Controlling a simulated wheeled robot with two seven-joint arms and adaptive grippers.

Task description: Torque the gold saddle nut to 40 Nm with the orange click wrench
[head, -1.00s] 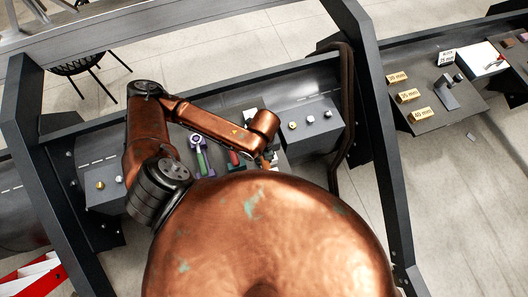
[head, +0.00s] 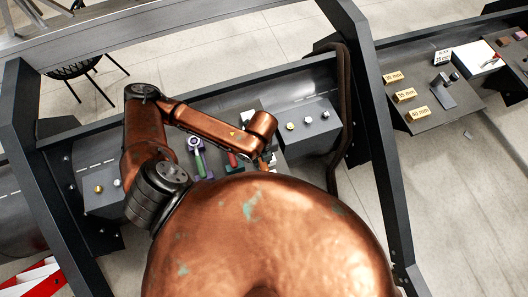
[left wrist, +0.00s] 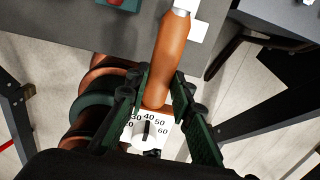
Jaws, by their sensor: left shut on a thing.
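My left gripper (left wrist: 161,78) is shut around the handle of the orange click wrench (left wrist: 172,48) in the left wrist view. In the head view the gripper is mostly hidden behind my copper body. A gold nut (head: 98,188) sits on the left grey block beside a silver one. I cannot tell which is the saddle nut. My right gripper is out of view.
A green-handled wrench (head: 198,160) and a red-handled tool (head: 232,159) lie near my left forearm. Dark uprights and a hose (head: 346,100) stand right of the blocks. A side table (head: 432,122) holds gold plates marked in mm.

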